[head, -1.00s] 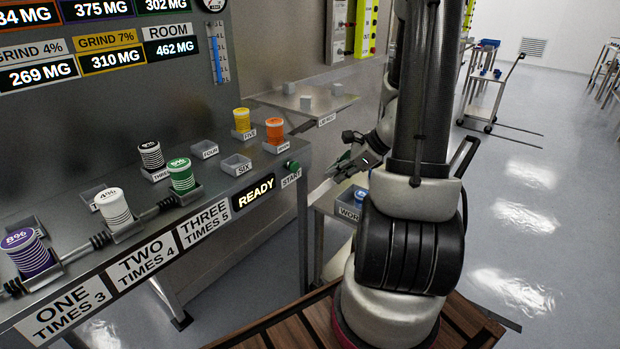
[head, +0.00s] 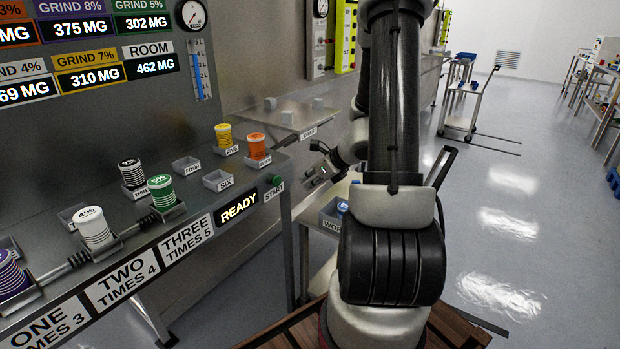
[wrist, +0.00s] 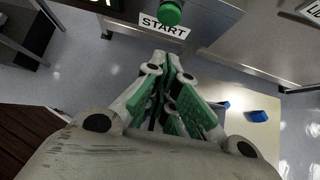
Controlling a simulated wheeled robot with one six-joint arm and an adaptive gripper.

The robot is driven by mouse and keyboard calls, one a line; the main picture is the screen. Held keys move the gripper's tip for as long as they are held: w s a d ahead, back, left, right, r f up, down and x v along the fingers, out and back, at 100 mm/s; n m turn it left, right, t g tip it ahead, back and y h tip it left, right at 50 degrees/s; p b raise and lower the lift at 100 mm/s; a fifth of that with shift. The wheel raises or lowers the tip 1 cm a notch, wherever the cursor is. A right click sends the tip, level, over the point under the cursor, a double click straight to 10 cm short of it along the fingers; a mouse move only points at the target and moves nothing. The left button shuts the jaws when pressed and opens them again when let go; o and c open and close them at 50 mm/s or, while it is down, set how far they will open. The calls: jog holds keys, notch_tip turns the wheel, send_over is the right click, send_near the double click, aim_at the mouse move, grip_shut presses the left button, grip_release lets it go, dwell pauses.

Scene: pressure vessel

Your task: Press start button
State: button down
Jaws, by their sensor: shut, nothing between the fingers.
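The green start button (head: 277,181) sits at the right end of the bench's front edge, above a white START label (head: 274,193). In the wrist view the green button (wrist: 169,13) and the START label (wrist: 165,27) are at the top, just beyond the fingertips. My gripper (wrist: 168,58) is shut and empty, its green-padded fingers together, pointing toward the label. In the head view my gripper (head: 306,184) is small, to the right of the button and apart from it.
A lit READY sign (head: 239,207) is left of the button. Several coloured canisters, such as the orange one (head: 257,146), stand on the bench. A small shelf (head: 300,117) with grey blocks is behind. Open floor lies to the right.

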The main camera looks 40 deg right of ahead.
aim_at(277, 181)
jog(key=w+a+f, duration=0.2)
jog(key=w+f, duration=0.2)
jog(key=w, duration=0.3)
jog(key=shift+w+a, duration=0.35)
jog(key=shift+a, duration=0.05)
